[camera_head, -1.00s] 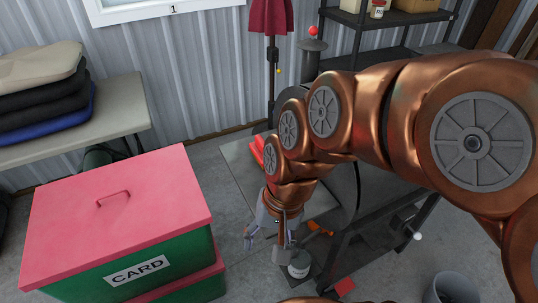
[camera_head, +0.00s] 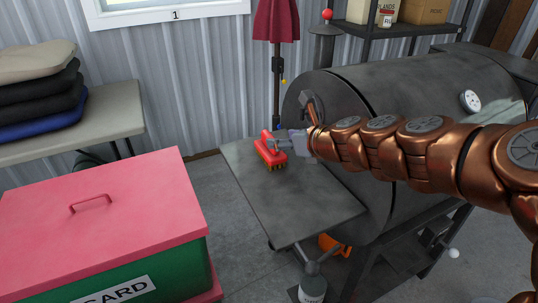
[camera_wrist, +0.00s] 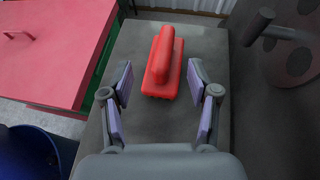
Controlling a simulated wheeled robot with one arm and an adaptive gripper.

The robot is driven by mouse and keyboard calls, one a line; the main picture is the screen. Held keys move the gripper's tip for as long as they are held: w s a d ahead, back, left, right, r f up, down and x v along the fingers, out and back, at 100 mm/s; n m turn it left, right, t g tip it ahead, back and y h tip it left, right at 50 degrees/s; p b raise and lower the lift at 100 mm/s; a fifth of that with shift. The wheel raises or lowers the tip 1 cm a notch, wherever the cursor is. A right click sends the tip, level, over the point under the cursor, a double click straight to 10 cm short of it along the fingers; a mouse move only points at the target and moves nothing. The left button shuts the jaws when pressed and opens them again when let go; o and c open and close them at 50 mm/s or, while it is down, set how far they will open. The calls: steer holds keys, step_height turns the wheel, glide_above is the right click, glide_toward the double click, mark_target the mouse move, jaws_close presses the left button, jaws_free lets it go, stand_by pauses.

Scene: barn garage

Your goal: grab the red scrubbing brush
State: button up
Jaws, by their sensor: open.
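The red scrubbing brush (camera_head: 270,150) lies on the grey side shelf (camera_head: 300,208) of the smoker, with its handle up and tan bristles down. In the wrist view the brush (camera_wrist: 164,66) sits just ahead of my gripper (camera_wrist: 160,82), roughly centred between the fingers. My gripper (camera_head: 283,144) is open, with purple pads on both sides and nothing held. In the head view its fingers overlap the brush; I cannot tell whether they touch it.
The large dark smoker barrel (camera_head: 400,100) stands right beside the shelf. A red-lidded green box (camera_head: 95,215) marked CARD is at the left. A dark blue round container (camera_wrist: 28,152) shows in the wrist view. The shelf around the brush is otherwise bare.

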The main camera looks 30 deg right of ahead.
mark_target(272, 136)
steer(key=shift+x, duration=1.1)
steer(key=shift+d+b+x, duration=0.15)
steer(key=shift+x, duration=1.15)
steer(key=shift+d+b+x, duration=0.15)
steer(key=shift+x, duration=1.1)
steer(key=shift+w+r, duration=0.1)
steer(key=shift+c, duration=0.3)
jaws_close()
